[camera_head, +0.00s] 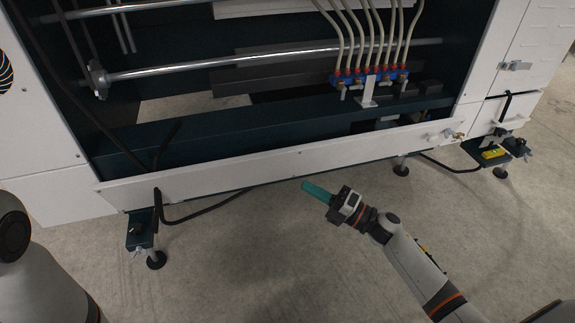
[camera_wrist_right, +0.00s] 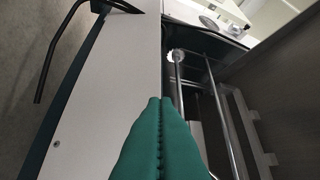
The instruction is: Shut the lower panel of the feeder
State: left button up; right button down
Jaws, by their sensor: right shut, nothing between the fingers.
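The lower panel (camera_head: 285,164) is a long white strip along the bottom front of the feeder (camera_head: 50,175). The dark inside of the feeder is open to view above it. The panel's white face also shows in the wrist view (camera_wrist_right: 95,95), on the left. My right gripper (camera_head: 306,185) has teal fingers and is just in front of the panel's lower edge, near its middle in the head view. Its fingers are shut together and empty, and fill the lower middle of the wrist view (camera_wrist_right: 160,102). I cannot tell whether they touch the panel. My left gripper is out of view.
Inside the feeder are a metal rod (camera_head: 230,63) and a blue manifold (camera_head: 370,78) with several pale hoses. A black cable (camera_head: 195,218) hangs below the panel. Levelling feet (camera_head: 156,260) stand under the machine. The grey floor (camera_head: 250,270) in front is clear.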

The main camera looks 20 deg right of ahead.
aim_at(273, 156)
jog(key=w+a, duration=0.1)
jog(key=w, duration=0.1)
jog(key=w+a+r, duration=0.1)
jog(key=w, duration=0.1)
jog(key=w+a+r+b, duration=0.1)
jog(key=w, duration=0.2)
jog(key=shift+w+a+r, duration=0.1)
jog(key=shift+a+r, duration=0.05)
jog(key=shift+a, duration=0.15)
jog(key=shift+w+r, duration=0.2)
jog(key=shift+w, duration=0.15)
